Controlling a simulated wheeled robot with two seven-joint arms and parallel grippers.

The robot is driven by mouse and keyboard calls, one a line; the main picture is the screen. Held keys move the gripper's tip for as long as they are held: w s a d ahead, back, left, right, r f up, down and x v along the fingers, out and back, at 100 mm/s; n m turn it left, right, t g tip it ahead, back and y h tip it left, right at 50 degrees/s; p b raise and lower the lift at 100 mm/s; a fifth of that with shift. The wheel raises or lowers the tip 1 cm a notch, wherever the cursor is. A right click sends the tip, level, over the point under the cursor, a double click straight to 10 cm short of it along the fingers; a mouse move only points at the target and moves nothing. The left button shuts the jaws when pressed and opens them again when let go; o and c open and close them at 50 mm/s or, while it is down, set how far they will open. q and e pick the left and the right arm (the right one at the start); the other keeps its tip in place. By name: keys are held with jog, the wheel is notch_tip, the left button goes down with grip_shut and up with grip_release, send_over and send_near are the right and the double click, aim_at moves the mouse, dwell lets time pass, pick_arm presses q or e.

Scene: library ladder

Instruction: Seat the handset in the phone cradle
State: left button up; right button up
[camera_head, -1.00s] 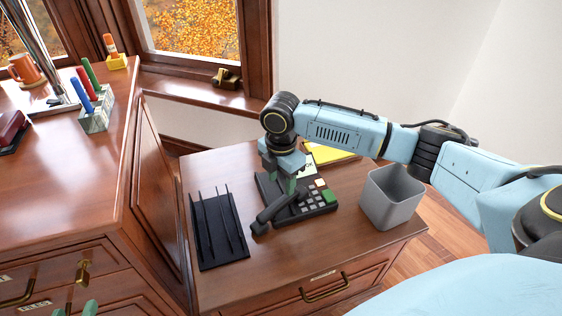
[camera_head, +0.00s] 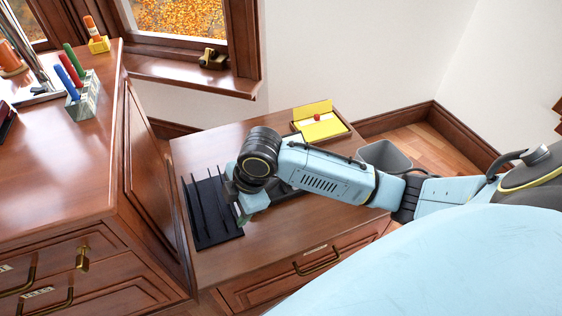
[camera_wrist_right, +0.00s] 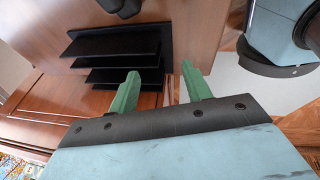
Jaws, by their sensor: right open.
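The phone (camera_head: 287,190) is mostly hidden behind my right arm in the head view; only a dark sliver shows. I cannot make out the handset in the head view. In the right wrist view a dark rounded piece (camera_wrist_right: 122,8) at the top edge may be the handset's end or part of the phone. My right gripper (camera_head: 243,217) is low over the desk at the black slotted rack's right edge. In the right wrist view its two green fingers (camera_wrist_right: 160,78) are apart, with nothing between them. My left gripper is out of view.
The black slotted rack (camera_head: 227,232) lies left of the gripper, close under the fingers. A grey bin (camera_head: 385,155) stands behind my arm. A yellow note tray (camera_head: 322,128) is at the back. The tall wooden cabinet (camera_head: 150,180) bounds the left. The desk's front right is clear.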

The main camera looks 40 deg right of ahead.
jog(key=s+a+m+t+y, duration=0.1)
jog(key=s+a+m+t, duration=0.25)
jog(key=s+m, duration=0.25)
jog(key=s+d+r+m+t+h, duration=0.2)
jog(key=s+d+m, duration=0.3)
jog(key=d+m, duration=0.2)
jog(key=shift+s+d+r+m+h, duration=0.2)
jog(key=shift+s+r+m+h, duration=0.15)
jog(key=shift+m, duration=0.45)
